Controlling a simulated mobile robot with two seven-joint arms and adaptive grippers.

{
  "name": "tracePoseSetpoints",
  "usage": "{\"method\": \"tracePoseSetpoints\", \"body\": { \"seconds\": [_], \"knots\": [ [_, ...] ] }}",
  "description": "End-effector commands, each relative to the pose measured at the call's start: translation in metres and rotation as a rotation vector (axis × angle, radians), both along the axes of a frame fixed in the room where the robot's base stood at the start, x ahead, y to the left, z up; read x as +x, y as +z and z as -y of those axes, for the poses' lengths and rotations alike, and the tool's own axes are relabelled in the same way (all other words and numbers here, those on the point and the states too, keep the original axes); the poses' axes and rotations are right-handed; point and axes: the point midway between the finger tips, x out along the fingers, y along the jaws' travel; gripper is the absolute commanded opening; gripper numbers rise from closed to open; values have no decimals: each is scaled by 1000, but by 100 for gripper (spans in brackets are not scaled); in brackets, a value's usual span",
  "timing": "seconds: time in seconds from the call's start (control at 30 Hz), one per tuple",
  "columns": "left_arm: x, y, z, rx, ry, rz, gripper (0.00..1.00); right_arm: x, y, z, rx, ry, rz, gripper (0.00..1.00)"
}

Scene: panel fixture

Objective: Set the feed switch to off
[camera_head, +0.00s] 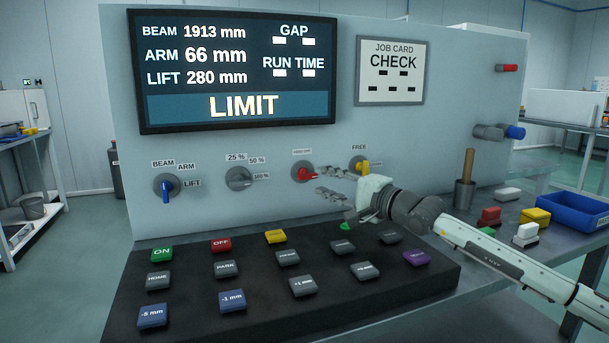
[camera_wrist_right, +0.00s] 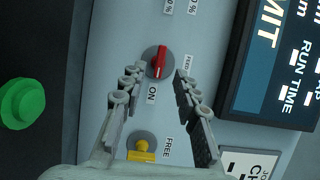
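The feed switch is a round grey dial with a red handle (camera_head: 304,173), low on the grey panel. In the right wrist view its red handle (camera_wrist_right: 159,62) lies roughly along the picture's vertical, with the ON label (camera_wrist_right: 152,93) just below and the FEED label beside it. In the head view the handle points right. I cannot read an OFF label at it. My right gripper (camera_head: 323,182) is open in front of the panel, just right of the switch. In the wrist view its fingertips (camera_wrist_right: 157,76) stand on either side of the switch, apparently without touching it. My left gripper is out of view.
A yellow FREE knob (camera_head: 360,166) sits close to the right of the switch; a grey percent dial (camera_head: 238,178) is to its left. The button console (camera_head: 400,298) lies below my right gripper. The display (camera_head: 240,106) above reads LIMIT.

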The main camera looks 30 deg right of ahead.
Motion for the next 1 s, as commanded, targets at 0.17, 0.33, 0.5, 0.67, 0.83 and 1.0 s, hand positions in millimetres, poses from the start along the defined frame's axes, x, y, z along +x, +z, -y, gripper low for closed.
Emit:
{"method": "tracePoseSetpoints", "body": {
  "seconds": [0.17, 0.33, 0.5, 0.67, 0.83, 1.0],
  "knots": [
    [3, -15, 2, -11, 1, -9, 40, 22, 5, -3, 2, -1, 5, 31],
    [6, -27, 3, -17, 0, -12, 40, 42, 4, -7, 1, 1, 3, 31],
    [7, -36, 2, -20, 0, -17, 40, 56, 3, -9, 2, 0, 2, 31],
    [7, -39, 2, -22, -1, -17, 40, 62, 1, -10, 0, 1, 1, 31],
    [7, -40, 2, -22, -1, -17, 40, 63, 0, -10, 0, 1, -1, 31],
    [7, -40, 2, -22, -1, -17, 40, 63, 0, -10, 0, 1, -1, 24]
  ]
}}
